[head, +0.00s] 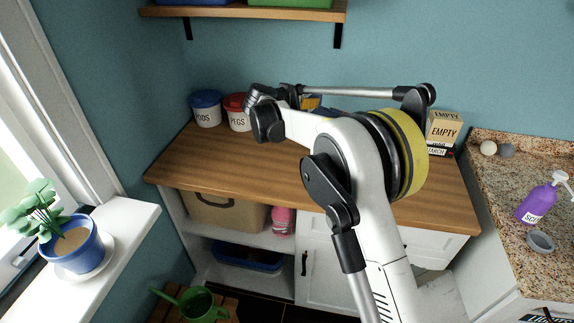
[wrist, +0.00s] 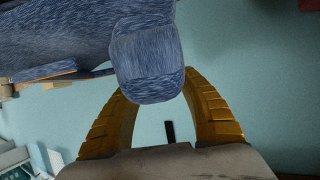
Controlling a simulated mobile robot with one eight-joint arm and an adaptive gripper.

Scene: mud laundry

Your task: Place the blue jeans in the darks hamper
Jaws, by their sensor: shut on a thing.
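The blue jeans (wrist: 146,62) are a bundle of streaked blue denim across the top left of the wrist view, with a rounded end between the fingers. My gripper (wrist: 155,88), with yellow ridged fingers, is shut on this end. The jeans hang clear of the fingers' bases, and a teal wall shows behind. In the head view my arm mostly hides the gripper above the wooden counter; small yellow and blue patches show past it. No darks hamper can be made out in either view.
The wooden counter (head: 213,160) bears a blue-lidded tub (head: 206,110), a red-lidded pegs tub (head: 238,118) and boxes marked EMPTY (head: 443,130). A granite counter (head: 490,170) with a purple bottle (head: 537,204) is at right. A potted plant (head: 72,245) stands on the left sill. A green watering can (head: 197,304) is low in front.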

